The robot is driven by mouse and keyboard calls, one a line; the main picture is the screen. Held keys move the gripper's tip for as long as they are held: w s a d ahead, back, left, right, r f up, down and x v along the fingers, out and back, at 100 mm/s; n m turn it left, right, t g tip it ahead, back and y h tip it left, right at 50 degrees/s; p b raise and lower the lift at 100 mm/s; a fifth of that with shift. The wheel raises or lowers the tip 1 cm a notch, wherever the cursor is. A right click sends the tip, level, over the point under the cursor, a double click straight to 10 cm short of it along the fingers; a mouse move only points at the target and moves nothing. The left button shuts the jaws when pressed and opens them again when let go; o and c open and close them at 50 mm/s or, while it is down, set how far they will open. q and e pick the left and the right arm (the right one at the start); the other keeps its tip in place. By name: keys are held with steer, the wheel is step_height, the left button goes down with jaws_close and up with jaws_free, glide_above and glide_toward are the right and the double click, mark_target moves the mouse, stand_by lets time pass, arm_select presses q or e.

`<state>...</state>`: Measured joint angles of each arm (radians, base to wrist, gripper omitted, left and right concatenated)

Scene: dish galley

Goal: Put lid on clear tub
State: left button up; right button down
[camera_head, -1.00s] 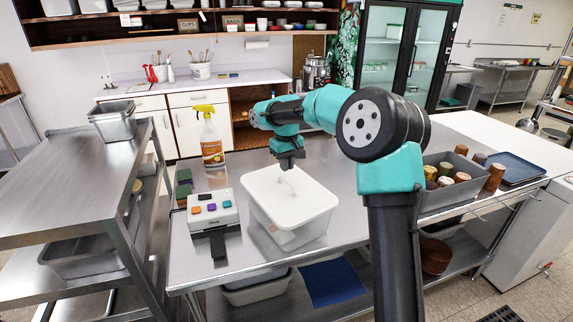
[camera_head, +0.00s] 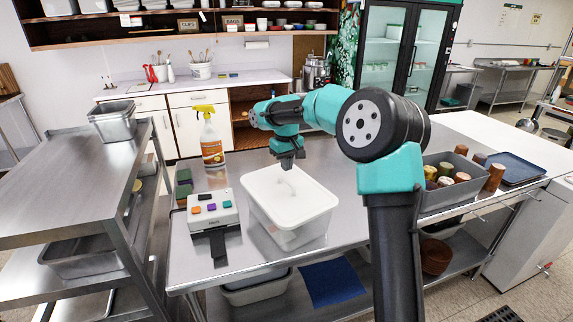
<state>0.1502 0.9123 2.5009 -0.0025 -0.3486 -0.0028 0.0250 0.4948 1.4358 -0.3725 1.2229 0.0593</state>
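The clear tub (camera_head: 300,236) stands on the steel table, to the right of a button box. The white lid (camera_head: 288,197) lies over the tub's top and covers its opening; I cannot tell whether its edges are pressed down all round. A small curved handle shows on the lid's middle. My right gripper (camera_head: 287,164) points down just above the far part of the lid, near the handle, and appears apart from it. Its fingers are small and dark, so I cannot tell whether they are open. My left gripper is not in view.
A white button box (camera_head: 213,211) with coloured buttons stands left of the tub. A spray bottle (camera_head: 211,140) stands behind it. A grey bin (camera_head: 446,194) of tumblers and a blue tray (camera_head: 516,168) are at the right. The steel table (camera_head: 340,170) is bare around the tub's right side.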

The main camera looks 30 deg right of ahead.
mark_target(286, 180)
steer(key=shift+f, duration=2.1)
steer(key=shift+r, duration=0.1)
stand_by(0.5)
steer(key=shift+r, duration=3.45)
